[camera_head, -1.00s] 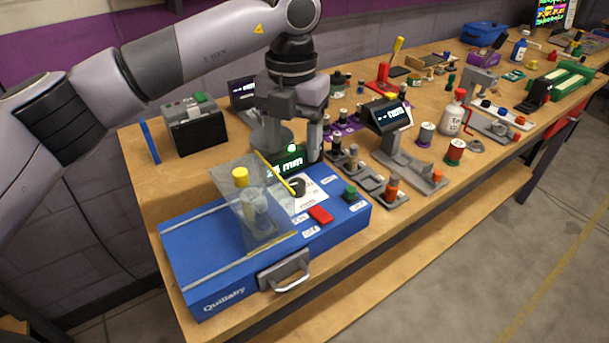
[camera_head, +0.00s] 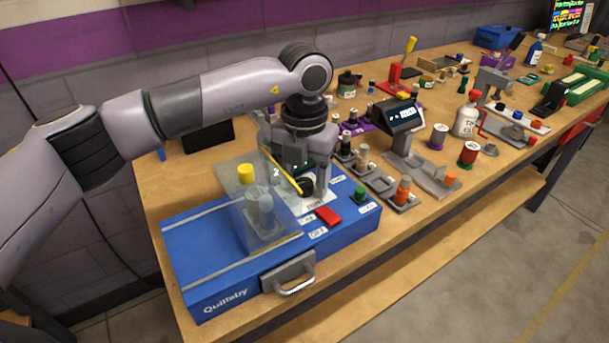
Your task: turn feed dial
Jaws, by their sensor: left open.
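The blue slot-track machine (camera_head: 205,295) stands at the near left of the bench. Its black feed dial (camera_head: 305,186) sits on a white label plate, right of the clear cover (camera_head: 272,240) with its yellow edge. My left gripper (camera_head: 313,188) points down at the dial, with its fingers open. One finger shows just right of the dial; the other is mostly hidden. I cannot tell whether the fingers touch the dial. The machine's display is mostly hidden behind my gripper. My right gripper is not in view.
A red button (camera_head: 328,216) and a green knob (camera_head: 361,194) sit near the dial on the machine. A tray of plugs (camera_head: 385,186) and a grey device with a screen (camera_head: 398,116) stand to the right. A dark box (camera_head: 208,136) stands behind my arm.

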